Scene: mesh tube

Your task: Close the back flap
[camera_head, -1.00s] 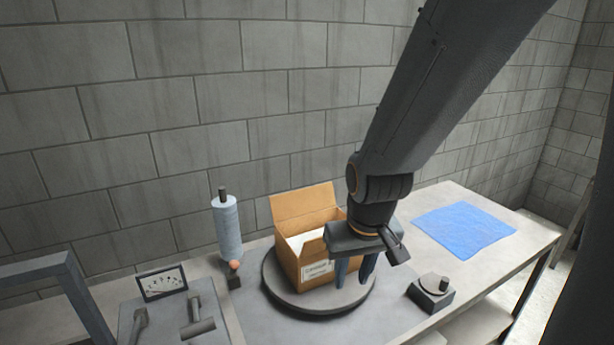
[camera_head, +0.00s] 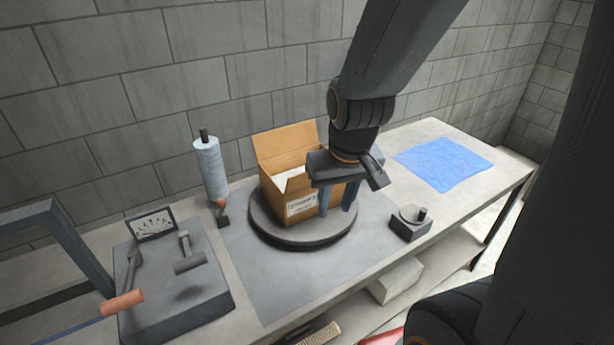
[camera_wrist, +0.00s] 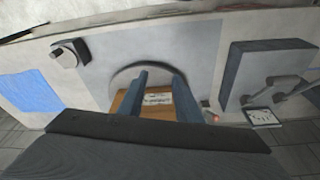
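A cardboard box (camera_head: 303,206) with a white label stands on a round dark turntable (camera_head: 290,237). Its back flap (camera_head: 287,143) stands up, leaning back toward the wall. Something white shows inside the box opening. My gripper (camera_head: 337,198) points down at the right front of the box, with its two blue-grey fingers apart. In the wrist view the fingers of my gripper (camera_wrist: 160,95) are spread, with the box (camera_wrist: 150,104) and its label seen between and behind them. I cannot tell whether the fingers touch the box. My wrist hides the box's right side.
A blue roll on a post (camera_head: 210,168) stands left of the turntable. A grey machine with levers and a gauge (camera_head: 170,270) is at the left. A small dark device (camera_head: 410,222) and a blue cloth (camera_head: 444,163) lie to the right. The front mat area is clear.

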